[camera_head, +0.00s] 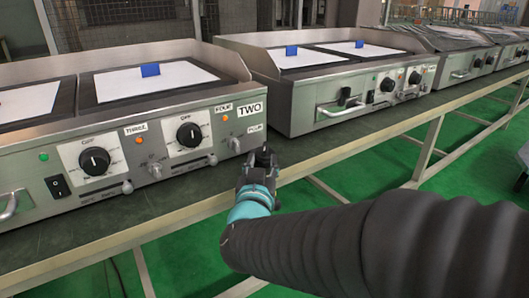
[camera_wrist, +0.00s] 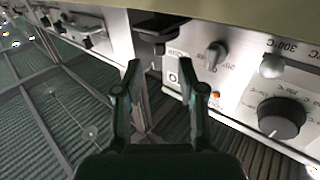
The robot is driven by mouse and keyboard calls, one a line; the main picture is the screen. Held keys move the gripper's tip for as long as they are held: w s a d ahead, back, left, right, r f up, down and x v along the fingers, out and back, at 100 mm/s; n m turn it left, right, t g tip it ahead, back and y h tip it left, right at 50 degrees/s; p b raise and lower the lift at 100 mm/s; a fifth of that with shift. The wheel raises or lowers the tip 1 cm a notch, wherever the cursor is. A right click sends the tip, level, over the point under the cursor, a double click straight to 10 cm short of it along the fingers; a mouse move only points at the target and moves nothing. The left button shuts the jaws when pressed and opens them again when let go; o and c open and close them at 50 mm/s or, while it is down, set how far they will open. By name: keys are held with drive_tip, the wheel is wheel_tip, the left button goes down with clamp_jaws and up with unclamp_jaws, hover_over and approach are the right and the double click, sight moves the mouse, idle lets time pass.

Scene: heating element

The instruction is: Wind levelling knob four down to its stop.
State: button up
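The griddle front marked TWO (camera_head: 60,185) stands at the left in the head view. A small grey knob (camera_head: 234,145) sits near its right end, below an orange light and a FOUR label (camera_head: 223,107). I take this to be levelling knob four. The knob shows upright in the wrist view (camera_wrist: 215,55), to the right of my fingers and clear of them. My gripper (camera_head: 262,158) is in front of the griddle's right corner. In the wrist view its two fingers (camera_wrist: 167,78) are spread with nothing between them. No stop mark can be made out.
A black dial (camera_head: 189,135) and a silver ball (camera_head: 212,160) are left of the knob; the dial also shows in the wrist view (camera_wrist: 281,118). Another griddle (camera_head: 300,115) stands to the right. The bench's front rail (camera_head: 150,220) runs below.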

sight(264, 152)
drive_tip(key=w, duration=0.5)
drive_tip(key=shift+w+d, duration=0.25)
drive_tip(key=shift+w, duration=0.1)
clamp_jaws()
